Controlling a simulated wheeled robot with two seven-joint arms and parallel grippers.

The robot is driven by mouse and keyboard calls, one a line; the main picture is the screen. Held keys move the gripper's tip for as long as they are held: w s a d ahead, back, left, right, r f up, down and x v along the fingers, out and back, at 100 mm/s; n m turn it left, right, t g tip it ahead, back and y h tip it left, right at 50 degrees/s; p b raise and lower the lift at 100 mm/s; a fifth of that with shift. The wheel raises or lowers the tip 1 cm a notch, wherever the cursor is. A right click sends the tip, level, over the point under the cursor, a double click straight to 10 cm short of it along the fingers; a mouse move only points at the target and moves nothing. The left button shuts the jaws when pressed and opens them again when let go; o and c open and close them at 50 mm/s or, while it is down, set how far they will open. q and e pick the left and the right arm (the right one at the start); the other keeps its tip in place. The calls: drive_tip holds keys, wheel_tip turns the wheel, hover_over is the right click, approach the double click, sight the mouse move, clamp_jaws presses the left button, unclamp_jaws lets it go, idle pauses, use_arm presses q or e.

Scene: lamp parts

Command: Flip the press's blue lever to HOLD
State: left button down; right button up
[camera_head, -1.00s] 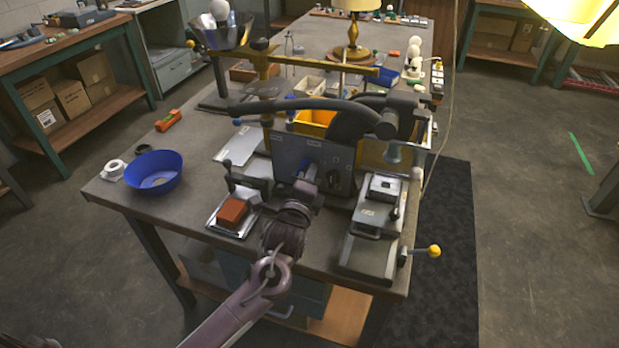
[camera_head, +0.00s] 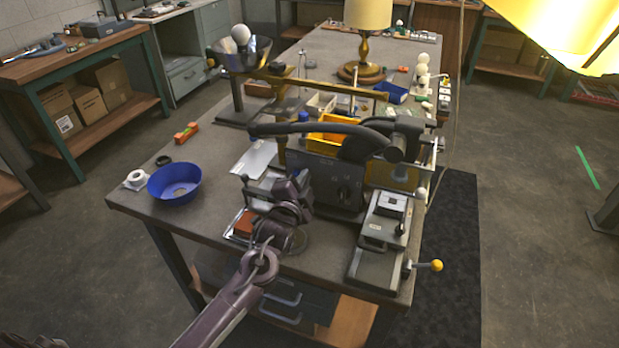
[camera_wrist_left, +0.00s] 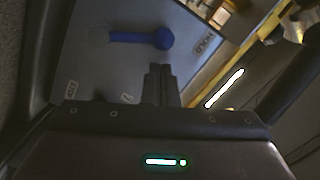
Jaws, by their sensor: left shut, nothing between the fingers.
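The press (camera_head: 330,177) stands on the near bench, with its grey front panel facing me. Its blue lever (camera_wrist_left: 138,38) shows in the left wrist view on the grey panel (camera_wrist_left: 95,65). My left gripper (camera_head: 302,180) is at the panel, shut and empty. Its fingertips (camera_wrist_left: 160,72) show just below the hub, apart from it in the picture; contact is unclear. My right gripper is not in view.
A long dark press handle (camera_head: 320,128) reaches left above the panel. A yellow bin (camera_head: 330,132) is behind it. A grey fixture with a yellow-knobbed lever (camera_head: 436,265) sits at right.

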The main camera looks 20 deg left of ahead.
use_arm(q)
drive_tip(key=shift+a, duration=0.4)
drive_tip(key=shift+a, duration=0.15)
idle(0.4)
drive_tip(key=shift+f, duration=0.1)
drive_tip(key=s+b, duration=0.1)
drive_tip(key=s, duration=0.6)
drive_tip(key=shift+s+r, duration=0.2)
drive_tip(key=shift+s, duration=0.15)
